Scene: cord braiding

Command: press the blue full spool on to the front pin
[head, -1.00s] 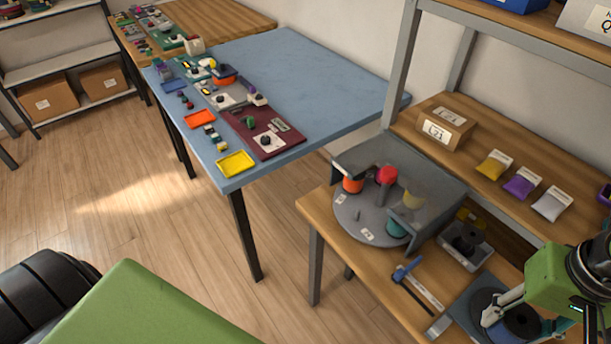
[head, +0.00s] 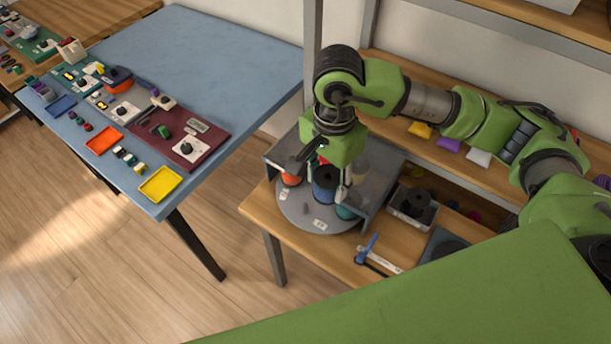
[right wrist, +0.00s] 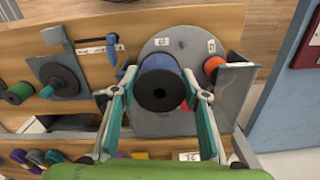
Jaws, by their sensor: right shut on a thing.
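In the right wrist view, the fingers of the gripper (right wrist: 162,92) are shut on both sides of the blue spool (right wrist: 160,64). My left gripper is out of view.
A blue-handled tool (head: 367,248) lies in front. A blue table (head: 220,50) with parts is at left.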

